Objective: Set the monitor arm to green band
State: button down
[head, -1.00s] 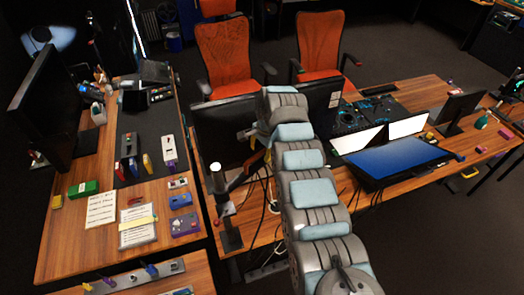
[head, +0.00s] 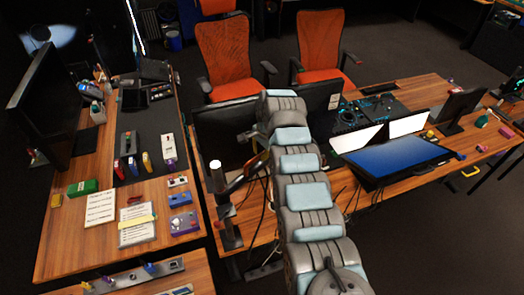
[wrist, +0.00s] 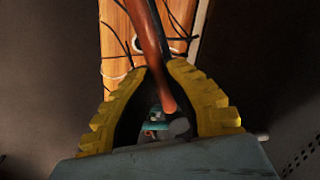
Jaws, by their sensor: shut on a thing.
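The monitor arm shows in the head view as a dark upright post (head: 228,225) with a pale cap, clamped at the near left end of the desk. A dark and reddish bar (head: 236,183) slopes from it up to the right. My gripper (wrist: 165,68) has yellow ridged fingers on both sides of an orange-red bar (wrist: 150,30) in the wrist view and is shut on it. In the head view my gripper (head: 262,160) is partly hidden behind my arm. A small green-teal patch (wrist: 155,127) shows between the finger bases. I cannot tell whether it is the green band.
Black monitors (head: 325,97) stand behind and beside my arm on the wooden desk (head: 250,232). Loose dark cables hang near the post. A second desk (head: 70,235) with notes and small devices lies at left. Orange chairs (head: 222,52) stand behind.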

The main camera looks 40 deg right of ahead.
aim_at(262, 165)
jog(key=shift+f+b, duration=0.75)
jog(key=shift+f, duration=1.3)
jog(key=c, duration=1)
grip_release()
jog(key=shift+c, duration=0.2)
jog(key=shift+r, duration=0.15)
jog(key=shift+s+d+r, duration=0.1)
jog(key=shift+r, duration=0.7)
notch_tip(262, 165, up, 10)
jog(key=s, duration=0.2)
